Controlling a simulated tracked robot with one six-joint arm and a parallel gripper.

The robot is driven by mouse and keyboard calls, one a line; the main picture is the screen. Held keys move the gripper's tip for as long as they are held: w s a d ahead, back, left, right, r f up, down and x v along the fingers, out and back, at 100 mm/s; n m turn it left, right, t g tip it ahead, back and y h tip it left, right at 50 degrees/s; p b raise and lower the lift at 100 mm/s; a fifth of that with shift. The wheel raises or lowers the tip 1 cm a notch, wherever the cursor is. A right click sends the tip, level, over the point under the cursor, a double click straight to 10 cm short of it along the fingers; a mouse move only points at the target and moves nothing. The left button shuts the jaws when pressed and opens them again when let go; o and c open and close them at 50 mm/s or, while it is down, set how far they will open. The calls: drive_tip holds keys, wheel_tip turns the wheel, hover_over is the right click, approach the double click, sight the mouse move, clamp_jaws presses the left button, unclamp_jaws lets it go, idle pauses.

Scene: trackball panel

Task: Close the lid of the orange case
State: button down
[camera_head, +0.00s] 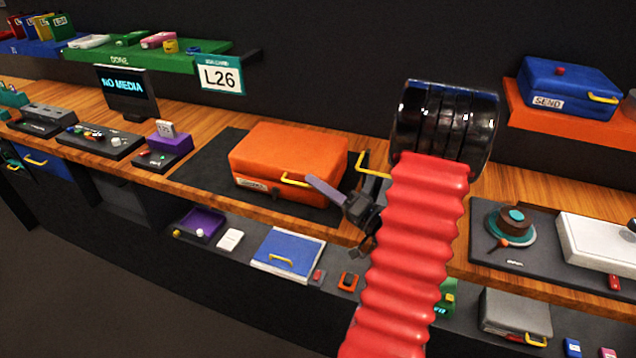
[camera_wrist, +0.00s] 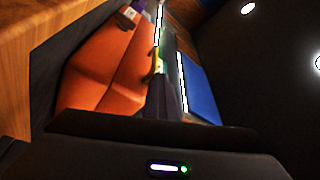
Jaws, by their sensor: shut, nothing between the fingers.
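The orange case (camera_head: 290,152) sits on a dark mat on the wooden counter. Its lid looks down over the body; a small gap cannot be ruled out. A yellow handle (camera_head: 294,181) and a pale label are on its front. My gripper (camera_head: 314,184) is shut and empty, just in front of the case's right front side, its fingers pointing left towards the handle. Whether it touches the case cannot be told. In the wrist view the orange case (camera_wrist: 105,65) fills the left, turned sideways, with the dark fingers beside it.
A yellow bracket (camera_head: 372,166) stands right of the case, near my arm. A purple block (camera_head: 170,143) and a monitor (camera_head: 127,92) are to the left. A blue case (camera_head: 567,86) stands on an orange shelf at right. The dark mat (camera_head: 207,165) is bare left of the case.

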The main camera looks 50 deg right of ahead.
drive_tip(key=s+d, duration=0.3)
drive_tip(key=s, duration=0.5)
drive_tip(key=shift+s+d+r, duration=0.25)
drive_tip(key=shift+s+d, duration=0.05)
drive_tip(key=shift+s, duration=0.1)
idle(0.8)
